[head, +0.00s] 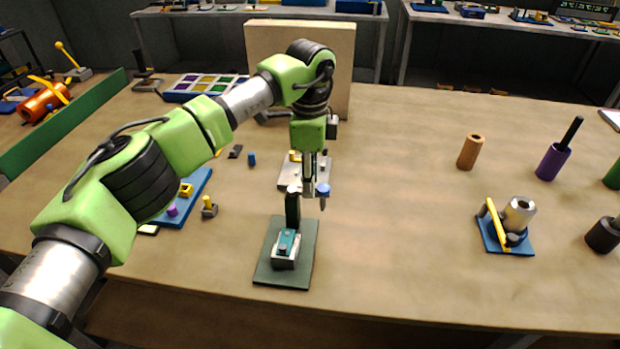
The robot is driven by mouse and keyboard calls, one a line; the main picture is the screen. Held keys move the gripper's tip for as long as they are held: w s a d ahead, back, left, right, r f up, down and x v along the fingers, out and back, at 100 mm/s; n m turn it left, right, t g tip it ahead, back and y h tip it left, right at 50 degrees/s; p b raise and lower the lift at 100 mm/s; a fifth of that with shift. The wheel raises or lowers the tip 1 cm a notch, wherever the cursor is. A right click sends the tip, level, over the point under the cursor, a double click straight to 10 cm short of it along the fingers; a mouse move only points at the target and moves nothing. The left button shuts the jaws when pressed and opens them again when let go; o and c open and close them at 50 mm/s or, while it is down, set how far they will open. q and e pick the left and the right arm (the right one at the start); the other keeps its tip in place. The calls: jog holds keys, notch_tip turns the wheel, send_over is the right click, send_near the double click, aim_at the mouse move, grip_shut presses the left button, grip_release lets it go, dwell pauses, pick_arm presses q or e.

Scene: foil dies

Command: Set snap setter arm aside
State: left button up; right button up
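The snap setter's green base plate (303,265) lies near the table's front edge. It bears a small white and teal block (286,248) and a dark upright post (292,212). A short grey piece with a blue cap, which looks like the snap setter arm (323,191), shows at the height of the post's top. My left gripper (308,187) points down at this piece, between the post and the blue cap. Its fingers look close together and partly cover the piece. I cannot tell whether they grip it. My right gripper is not in view.
A blue base (491,241) with a metal cylinder and yellow lever stands at right. An orange cylinder (470,151) and purple-handled tool (553,163) stand behind it. A blue tray (198,190) lies left; a tan panel (340,60) stands behind. The table's middle right is clear.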

pick_arm(q)
notch_tip(320, 180, up, 12)
dwell(0.6)
jog(key=shift+f, duration=0.1)
